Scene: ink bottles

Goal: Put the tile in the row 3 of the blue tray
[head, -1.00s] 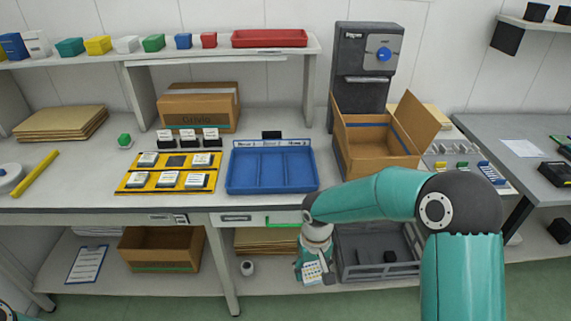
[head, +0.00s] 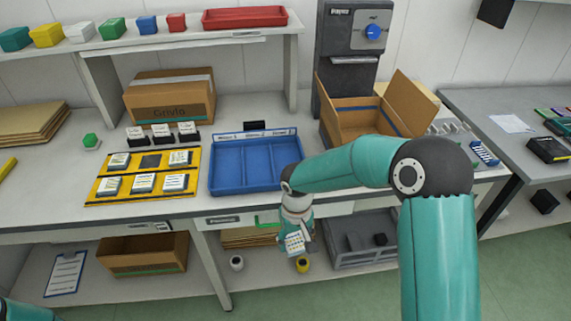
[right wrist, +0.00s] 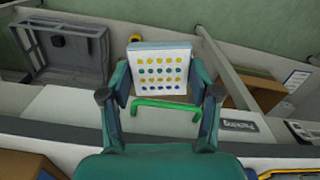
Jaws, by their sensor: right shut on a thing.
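The tile (right wrist: 160,68) is white, with rows of yellow, teal and blue dots. My right gripper (right wrist: 161,82) is shut on it, one finger at each side. In the head view the tile (head: 295,244) hangs in my right gripper (head: 297,238), below and in front of the table's front edge. The blue tray (head: 257,188) lies on the table, up and left of the gripper, and its three compartments look empty. Labels stand along its back edge, too small to read surely. My left gripper is out of view.
A yellow board (head: 142,197) with several white-topped blocks lies left of the tray. An open cardboard box (head: 359,117) stands to its right. A green handle (right wrist: 167,104) on the table front is close behind the tile. Below are a grey crate (head: 362,258) and a yellow item (head: 302,264).

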